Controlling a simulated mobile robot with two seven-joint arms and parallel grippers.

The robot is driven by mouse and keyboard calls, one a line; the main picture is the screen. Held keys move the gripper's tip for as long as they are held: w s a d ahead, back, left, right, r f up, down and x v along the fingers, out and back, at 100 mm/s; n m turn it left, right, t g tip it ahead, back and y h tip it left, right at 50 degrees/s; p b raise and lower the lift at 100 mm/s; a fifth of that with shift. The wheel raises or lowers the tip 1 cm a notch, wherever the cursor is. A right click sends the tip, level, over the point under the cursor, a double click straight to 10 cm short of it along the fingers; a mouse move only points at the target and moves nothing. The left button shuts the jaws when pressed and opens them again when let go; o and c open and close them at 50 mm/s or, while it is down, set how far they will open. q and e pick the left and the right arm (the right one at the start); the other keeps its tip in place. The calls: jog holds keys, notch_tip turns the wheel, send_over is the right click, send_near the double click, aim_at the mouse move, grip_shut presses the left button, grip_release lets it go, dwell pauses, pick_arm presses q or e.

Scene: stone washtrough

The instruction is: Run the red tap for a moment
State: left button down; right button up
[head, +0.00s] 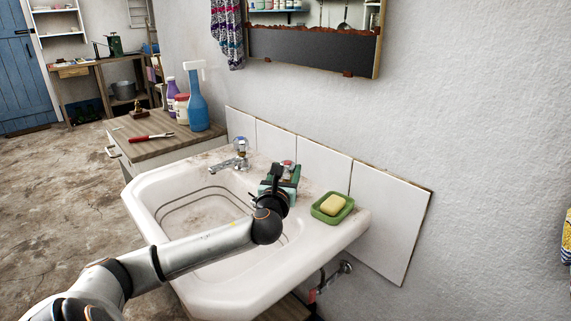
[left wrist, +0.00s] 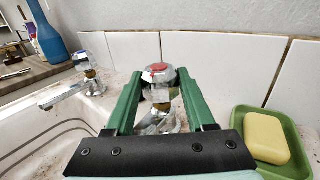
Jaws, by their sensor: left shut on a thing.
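The red tap (head: 288,163) is on the right of the white sink's back ledge, with a clear knob and a red cap. In the left wrist view its knob (left wrist: 158,73) sits between the two green fingers. My left gripper (head: 285,174) is shut on this knob, one finger on each side; it also shows in the left wrist view (left wrist: 160,88). The gripper hides the tap's lower part and spout in the head view. I see no running water. My right gripper is not in view.
A second tap (head: 240,150) with a bluish cap stands left on the ledge of the sink (head: 150,208). A green soap dish (head: 323,216) with yellow soap (head: 332,204) is close on the right.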

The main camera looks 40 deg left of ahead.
pick_arm(q)
jog(key=shift+w+d+r+n+g+y+p, duration=0.1)
jog(key=shift+r+n+g+y+p, duration=0.05)
jog(key=shift+n+g+y+p, duration=0.4)
jog(key=shift+w+d+r+n+g+y+p, duration=0.1)
jog(key=shift+n+g+y+p, duration=0.25)
jog(key=shift+n+y+p, duration=0.35)
jog(key=n+g+y+p, duration=0.2)
jog(key=g+y+p, duration=0.1)
jog(key=shift+w+d, duration=0.1)
jog(key=shift+d, duration=0.05)
jog(key=n+g, duration=0.1)
jog(key=n+g+y+p, duration=0.1)
jog(key=g, duration=0.1)
jog(key=shift+w+f+n+y, duration=0.15)
jog(key=shift+n+y, duration=0.1)
jog(key=shift+f+n+g+y, duration=0.1)
jog(key=shift+n+g+y, duration=0.3)
jog(key=shift+n+g, duration=0.55)
jog(key=shift+w+g, duration=0.1)
jog(key=shift+g, duration=0.75)
jog(key=shift+c, duration=1.2)
grip_release()
